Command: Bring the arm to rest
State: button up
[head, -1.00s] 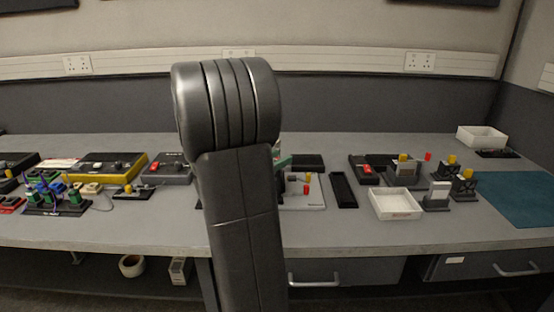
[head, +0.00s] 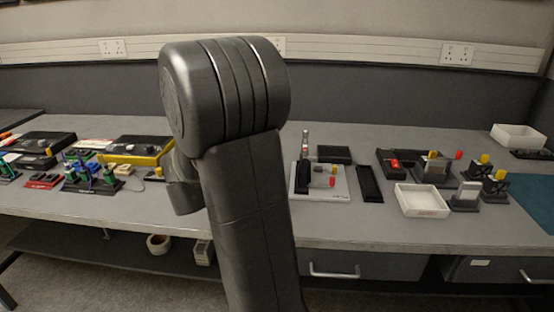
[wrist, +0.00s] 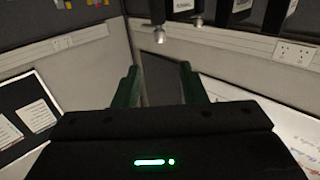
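My arm rises through the middle of the head view, its upper joint bent in front of the bench (head: 330,222). My gripper is hidden behind the arm in the head view. In the wrist view my gripper (wrist: 160,88) shows two green fingers standing apart with a clear gap. Nothing is held between them. The fingers point toward a grey wall corner and appear to touch nothing.
A white tray (head: 421,200), a white board with a red-tipped fixture (head: 320,182) and a yellow-edged case (head: 138,150) stand on the bench. A teal mat (head: 530,200) lies at right. In the wrist view, dark objects hang overhead (wrist: 190,10).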

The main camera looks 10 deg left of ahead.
aim_at(305, 149)
jog(key=shift+s+a, duration=0.15)
jog(key=shift+s, duration=0.05)
jog(key=b+x, duration=0.1)
jog(key=x, duration=1.3)
jog(key=shift+b, duration=0.3)
jog(key=shift+a, duration=0.1)
